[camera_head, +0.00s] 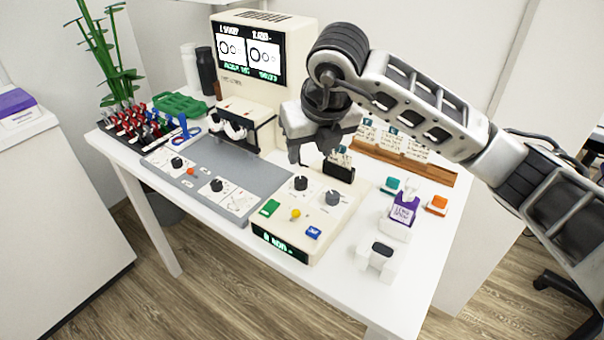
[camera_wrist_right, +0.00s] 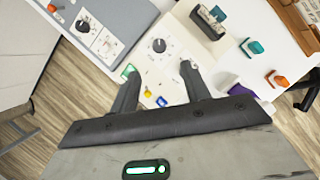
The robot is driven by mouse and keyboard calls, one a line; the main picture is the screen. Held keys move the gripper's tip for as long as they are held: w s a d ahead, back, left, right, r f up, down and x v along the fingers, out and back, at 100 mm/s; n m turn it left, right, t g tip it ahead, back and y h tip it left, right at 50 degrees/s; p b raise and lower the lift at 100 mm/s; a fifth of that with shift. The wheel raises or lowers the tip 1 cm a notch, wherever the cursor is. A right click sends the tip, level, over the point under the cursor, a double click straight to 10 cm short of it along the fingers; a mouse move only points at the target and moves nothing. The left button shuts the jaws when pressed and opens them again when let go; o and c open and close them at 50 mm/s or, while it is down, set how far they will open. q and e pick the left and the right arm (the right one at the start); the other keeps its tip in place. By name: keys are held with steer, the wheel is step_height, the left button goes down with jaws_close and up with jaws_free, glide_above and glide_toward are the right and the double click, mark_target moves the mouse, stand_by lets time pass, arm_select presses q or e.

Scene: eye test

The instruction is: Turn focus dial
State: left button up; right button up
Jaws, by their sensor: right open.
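The labels are too small to read, so I cannot tell which is the focus dial. My right gripper (camera_head: 312,152) is open and empty, pointing down above and behind these dials. In the right wrist view, its fingertips (camera_wrist_right: 159,70) are apart, with one dial (camera_wrist_right: 158,45) showing beyond them; the other seems hidden behind the right finger. The box also has green (camera_head: 269,207), yellow (camera_head: 295,214) and blue (camera_head: 313,232) buttons. My left gripper is out of view.
A grey panel (camera_head: 205,152) with two more black dials lies left of the box. A monitor unit (camera_head: 231,93) stands behind. A black card holder (camera_head: 338,170) stands close to my gripper. A purple-labelled white stand (camera_head: 403,210) and a wooden rack (camera_head: 440,177) are to the right.

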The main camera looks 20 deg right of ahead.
mark_target(301, 180)
steer(key=x, duration=1)
steer(key=shift+w+a+f, duration=0.1)
steer(key=shift+f, duration=0.15)
steer(key=c, duration=1)
